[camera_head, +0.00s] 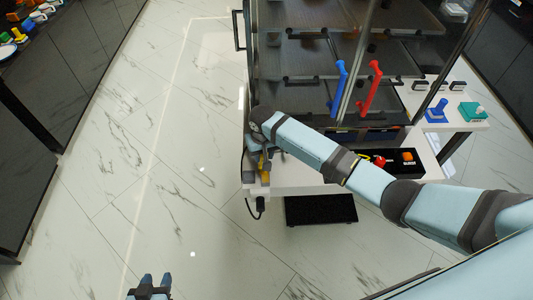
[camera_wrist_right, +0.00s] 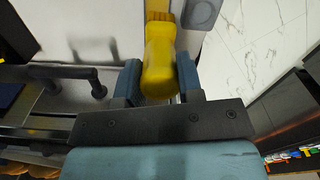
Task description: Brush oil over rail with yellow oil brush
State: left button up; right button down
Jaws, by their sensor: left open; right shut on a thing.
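The yellow oil brush (camera_wrist_right: 160,62) is gripped between the two fingers of my right gripper (camera_wrist_right: 159,78). In the head view the yellow brush (camera_head: 265,169) shows as a small patch below my right wrist, at the left end of the white counter; my arm hides much of that gripper. Dark rails (camera_head: 308,79) run across the cabinet's dark shelves, and a dark bar (camera_wrist_right: 62,74) shows left of the brush in the wrist view. I cannot tell whether the brush touches anything. My left gripper (camera_head: 151,285) is open and empty over the floor at the bottom.
A blue handle (camera_head: 338,86) and a red handle (camera_head: 371,86) stand on the cabinet front. The white counter (camera_head: 304,176) holds a black box (camera_head: 388,166) with red and orange controls. A blue joystick (camera_head: 437,112) and a teal button box (camera_head: 471,112) sit right. Floor at left is clear.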

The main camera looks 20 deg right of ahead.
jog(key=shift+a, duration=0.2)
jog(key=shift+s+d, duration=0.1)
jog(key=shift+d, duration=0.45)
jog(key=shift+w+d, duration=0.15)
jog(key=shift+w, duration=0.55)
